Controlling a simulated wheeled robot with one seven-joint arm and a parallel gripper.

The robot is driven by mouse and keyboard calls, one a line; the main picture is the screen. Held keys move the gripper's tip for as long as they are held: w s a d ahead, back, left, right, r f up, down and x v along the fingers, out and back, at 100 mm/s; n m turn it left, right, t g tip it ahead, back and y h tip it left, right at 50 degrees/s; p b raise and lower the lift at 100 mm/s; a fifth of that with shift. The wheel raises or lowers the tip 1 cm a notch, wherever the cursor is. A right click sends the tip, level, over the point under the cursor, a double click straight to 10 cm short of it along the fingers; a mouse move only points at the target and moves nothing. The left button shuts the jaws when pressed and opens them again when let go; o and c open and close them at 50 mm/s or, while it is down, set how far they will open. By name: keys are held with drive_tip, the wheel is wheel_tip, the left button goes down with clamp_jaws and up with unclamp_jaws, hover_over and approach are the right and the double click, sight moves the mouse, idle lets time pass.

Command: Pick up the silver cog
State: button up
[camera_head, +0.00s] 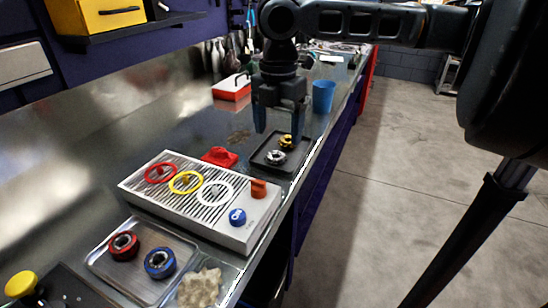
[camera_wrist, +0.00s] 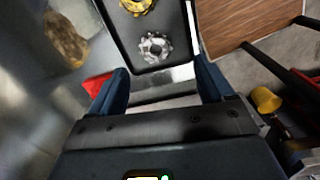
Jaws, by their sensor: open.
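The silver cog (camera_head: 276,157) lies in a small black tray (camera_head: 262,152) on the bench. It also shows in the wrist view (camera_wrist: 155,47), ahead of the jaws. A gold cog (camera_head: 286,141) lies in the same tray just behind it, and its lower part shows at the top of the wrist view (camera_wrist: 138,5). My gripper (camera_head: 278,128) hangs above the tray, fingers down. In the wrist view its two blue fingers (camera_wrist: 164,83) are apart with nothing between them.
A grey grated board (camera_head: 160,199) with red, yellow and white rings stands nearer. A red object (camera_head: 220,156) lies left of the tray. A blue cup (camera_head: 323,96) and a red-and-white toolbox (camera_head: 232,87) stand behind. A metal tray (camera_head: 110,265) holds red and blue wheels. The bench edge is close on the right.

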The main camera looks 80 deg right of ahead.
sight(276, 158)
drive_tip(key=shift+w+d+f, duration=0.1)
drive_tip(key=shift+w+f, duration=0.05)
drive_tip(key=shift+f, duration=1.45)
drive_tip(key=shift+w+d+f, duration=0.1)
drive_tip(key=shift+f, duration=1.45)
drive_tip(key=c, duration=1.2)
